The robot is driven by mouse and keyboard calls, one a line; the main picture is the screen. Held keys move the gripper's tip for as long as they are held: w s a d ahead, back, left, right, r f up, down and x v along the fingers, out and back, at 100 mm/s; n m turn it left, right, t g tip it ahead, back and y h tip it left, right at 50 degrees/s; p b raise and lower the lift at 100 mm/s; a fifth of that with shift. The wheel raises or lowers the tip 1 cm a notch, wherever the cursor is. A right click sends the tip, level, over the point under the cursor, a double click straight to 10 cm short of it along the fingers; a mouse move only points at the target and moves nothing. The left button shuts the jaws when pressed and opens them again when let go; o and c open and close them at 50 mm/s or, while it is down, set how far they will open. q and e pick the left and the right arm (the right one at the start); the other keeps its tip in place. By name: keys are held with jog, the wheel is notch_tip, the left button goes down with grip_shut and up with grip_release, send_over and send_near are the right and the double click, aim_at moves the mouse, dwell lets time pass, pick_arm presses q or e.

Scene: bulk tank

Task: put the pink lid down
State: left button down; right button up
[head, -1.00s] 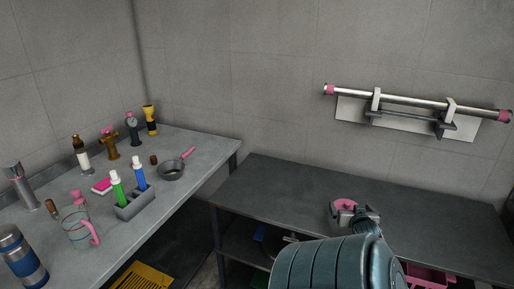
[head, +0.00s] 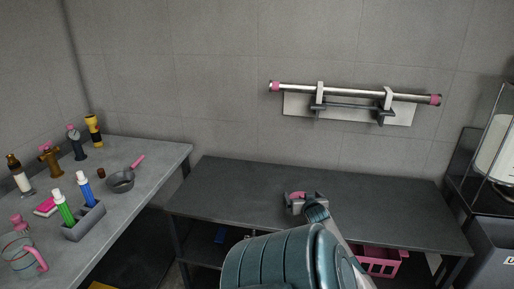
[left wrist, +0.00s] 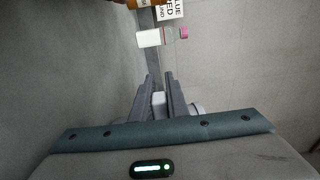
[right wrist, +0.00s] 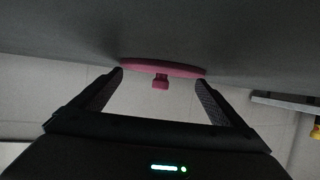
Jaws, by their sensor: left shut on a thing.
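The pink lid (head: 295,195) lies on the dark bench (head: 240,190), partly hidden by my right gripper (head: 307,203) in the head view. The right wrist view shows the lid (right wrist: 185,70) as a flat disc against the dark surface, its small knob pointing toward the gripper. My right gripper (right wrist: 160,80) is open there, with its fingers spread either side of the knob and a gap on both sides. My left gripper (left wrist: 158,85) shows only in the left wrist view, shut on a small pale thing (left wrist: 158,100) whose kind I cannot tell.
The dark bench top around the lid is clear. A pink crate (head: 380,262) stands on the shelf below. The grey counter (head: 150,165) at left holds a small pan (head: 120,182), a bottle holder (head: 85,222) and a jug (head: 18,255). A rail (head: 350,92) is on the wall.

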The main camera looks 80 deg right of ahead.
aim_at(303, 195)
jog(key=c, duration=0.7)
jog(key=shift+c, duration=0.4)
jog(key=shift+r, duration=0.2)
jog(key=c, duration=0.3)
jog(key=shift+r, duration=0.2)
grip_shut()
jog(key=shift+r, duration=4.6)
